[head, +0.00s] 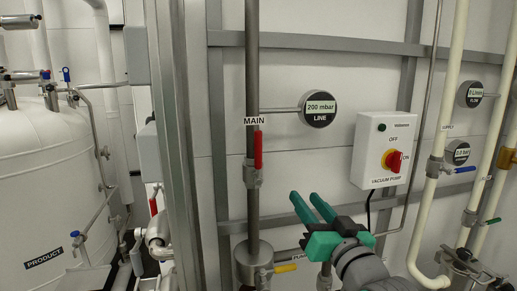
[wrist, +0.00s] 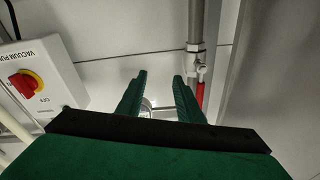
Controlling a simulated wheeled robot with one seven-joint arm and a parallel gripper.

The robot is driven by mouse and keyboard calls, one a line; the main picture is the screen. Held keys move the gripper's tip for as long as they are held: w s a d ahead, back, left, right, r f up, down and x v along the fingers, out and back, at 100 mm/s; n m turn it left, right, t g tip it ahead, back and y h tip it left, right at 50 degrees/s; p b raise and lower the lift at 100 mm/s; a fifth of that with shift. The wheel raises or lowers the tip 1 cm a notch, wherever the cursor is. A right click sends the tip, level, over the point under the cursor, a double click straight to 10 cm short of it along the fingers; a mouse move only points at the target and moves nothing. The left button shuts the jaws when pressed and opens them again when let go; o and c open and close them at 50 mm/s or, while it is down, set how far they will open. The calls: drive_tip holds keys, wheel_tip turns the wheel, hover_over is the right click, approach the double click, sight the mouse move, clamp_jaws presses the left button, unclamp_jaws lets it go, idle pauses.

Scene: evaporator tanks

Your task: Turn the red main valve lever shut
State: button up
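The red main valve lever (head: 258,149) stands upright along the grey vertical pipe, beneath the MAIN label (head: 255,121). Its metal valve body (head: 252,174) sits just below it on the pipe. In the wrist view the red lever (wrist: 200,95) is partly hidden behind a green finger. My gripper (head: 306,195) is open and empty, with a gap between its two green fingers. In the head view it is below and to the right of the lever, apart from it. In the wrist view my gripper (wrist: 160,75) has the lever outside its right finger.
The vacuum pump box (head: 383,151) with a red knob is on the wall at right. A round gauge (head: 319,109) reads 200 mbar. A yellow-handled valve (head: 285,268) is low down. A metal post (head: 177,150) and white tank (head: 50,165) stand left.

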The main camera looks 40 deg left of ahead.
sight(260, 147)
drive_tip(key=s+a+r+n+g, duration=0.35)
drive_tip(key=s+r+n, duration=0.2)
drive_tip(key=r, duration=0.55)
drive_tip(key=shift+m+y, duration=0.3)
drive_tip(key=shift+m, duration=0.15)
drive_tip(key=x, duration=1)
drive_tip(key=shift+s+a+r, duration=0.2)
drive_tip(key=shift+a, duration=0.1)
clamp_jaws()
